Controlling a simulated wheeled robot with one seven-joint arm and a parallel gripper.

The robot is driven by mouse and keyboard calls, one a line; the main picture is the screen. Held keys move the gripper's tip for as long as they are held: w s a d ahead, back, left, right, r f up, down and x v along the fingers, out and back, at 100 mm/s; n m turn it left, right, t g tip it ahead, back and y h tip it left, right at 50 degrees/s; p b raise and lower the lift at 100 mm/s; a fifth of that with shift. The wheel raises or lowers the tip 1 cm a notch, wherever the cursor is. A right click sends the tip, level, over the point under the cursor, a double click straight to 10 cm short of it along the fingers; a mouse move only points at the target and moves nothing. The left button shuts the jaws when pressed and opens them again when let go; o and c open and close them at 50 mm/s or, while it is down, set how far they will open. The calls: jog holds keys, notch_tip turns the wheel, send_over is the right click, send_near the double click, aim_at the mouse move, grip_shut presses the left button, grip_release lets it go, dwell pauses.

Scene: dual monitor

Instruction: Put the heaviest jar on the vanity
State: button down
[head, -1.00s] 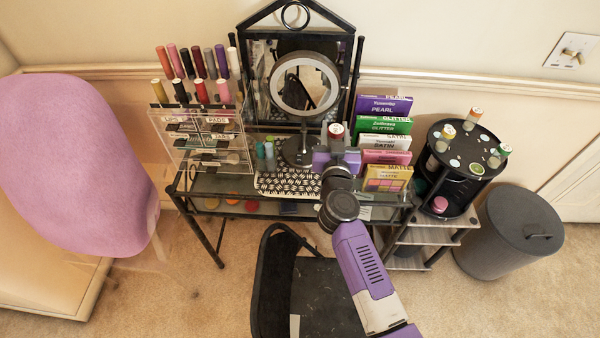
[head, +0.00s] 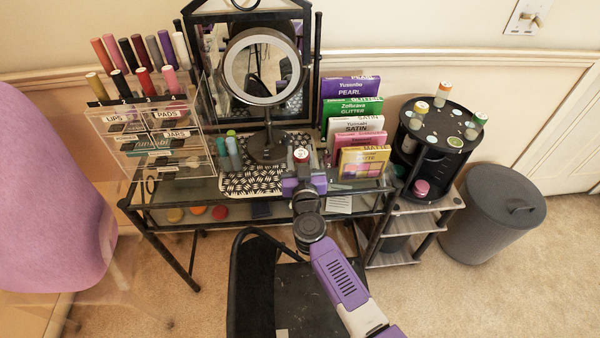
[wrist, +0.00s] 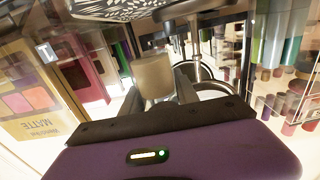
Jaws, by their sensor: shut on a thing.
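My gripper (head: 302,172) is shut on a small jar with a dark red lid (head: 301,156), upright over the vanity (head: 205,185). The held jar shows as a beige cylinder (wrist: 152,75) between the fingers in the wrist view. It is in front of the ring mirror and beside the yellow MATTE palette (head: 362,162). I cannot tell whether its base touches the vanity. Other small jars stand on the round black rack at the right: an orange-lidded one (head: 444,92), a yellowish one (head: 420,109) and a green-topped one (head: 477,124).
A patterned black-and-white tray (head: 240,181) and the ring mirror (head: 264,148) stand at the middle of the vanity. A clear organizer (head: 160,140) with lipsticks stands left, upright palettes (head: 352,112) right. A black chair (head: 305,290) is in front, a grey bin (head: 490,220) right.

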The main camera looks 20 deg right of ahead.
jog(key=shift+f+b, duration=1.6)
jog(key=shift+f, duration=0.6)
jog(key=shift+f, duration=0.15)
jog(key=c, duration=0.9)
grip_release()
jog(key=shift+s+a, duration=0.1)
jog(key=shift+s, duration=0.05)
jog(key=p+v, duration=0.3)
jog(key=v, duration=0.8)
jog(key=shift+s+a, duration=0.1)
jog(key=shift+s, duration=0.25)
